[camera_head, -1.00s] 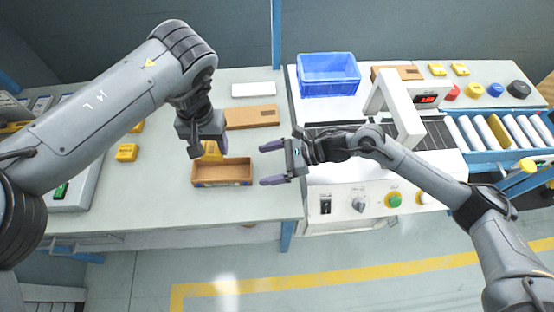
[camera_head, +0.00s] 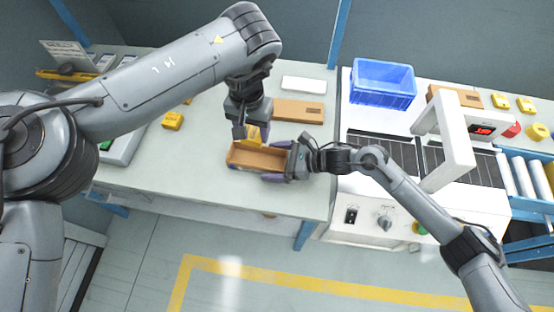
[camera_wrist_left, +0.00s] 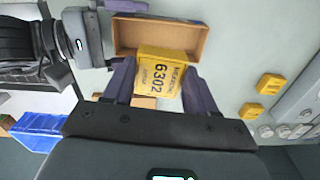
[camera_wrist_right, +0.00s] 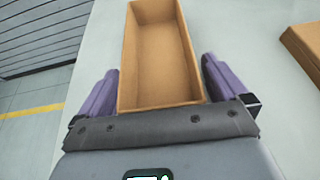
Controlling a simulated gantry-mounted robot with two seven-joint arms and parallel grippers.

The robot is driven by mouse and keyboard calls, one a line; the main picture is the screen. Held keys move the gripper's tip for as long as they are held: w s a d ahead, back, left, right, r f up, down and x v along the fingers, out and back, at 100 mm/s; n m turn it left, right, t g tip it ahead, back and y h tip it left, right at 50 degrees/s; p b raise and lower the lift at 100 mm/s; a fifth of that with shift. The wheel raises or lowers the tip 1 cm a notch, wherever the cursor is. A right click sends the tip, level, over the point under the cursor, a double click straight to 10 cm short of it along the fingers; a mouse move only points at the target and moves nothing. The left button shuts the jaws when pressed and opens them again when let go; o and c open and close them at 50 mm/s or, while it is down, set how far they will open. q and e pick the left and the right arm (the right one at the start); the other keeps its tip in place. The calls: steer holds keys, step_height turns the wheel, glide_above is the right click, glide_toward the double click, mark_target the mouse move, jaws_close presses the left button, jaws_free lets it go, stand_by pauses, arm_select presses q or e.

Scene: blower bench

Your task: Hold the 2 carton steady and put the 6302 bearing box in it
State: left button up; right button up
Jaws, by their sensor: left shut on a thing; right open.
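The open brown carton (camera_head: 238,162) sits on the left bench top; its empty inside fills the right wrist view (camera_wrist_right: 156,60). The yellow 6302 bearing box (camera_wrist_left: 160,72) is held between the fingers of my left gripper (camera_wrist_left: 158,88), at the carton's edge in the left wrist view. In the head view the box (camera_head: 256,138) is partly hidden by my left gripper (camera_head: 250,130), just behind the carton. My right gripper (camera_head: 280,163) is open at the carton's right end. In the right wrist view its fingers (camera_wrist_right: 160,88) stand on either side of the carton.
A closed brown carton (camera_head: 298,111) and a white box (camera_head: 304,84) lie behind on the bench. A yellow box (camera_head: 173,121) stands to the left. A blue crate (camera_head: 383,84) and the white conveyor machine (camera_head: 455,150) are to the right. The bench front is clear.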

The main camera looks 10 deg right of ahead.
mark_target(248, 162)
steer(key=c, duration=1)
steer(key=shift+o, duration=0.2)
arm_select(q)
steer(key=shift+n, duration=0.4)
steer(key=a+f, duration=0.1)
steer(key=w+a+f, duration=0.1)
steer(key=f, duration=0.1)
steer(key=shift+a+f, duration=0.3)
steer(key=shift+a, duration=0.1)
steer(key=shift+f, duration=0.1)
steer(key=shift+f, duration=4.4)
steer(key=shift+f, duration=0.1)
steer(key=o, duration=1.2)
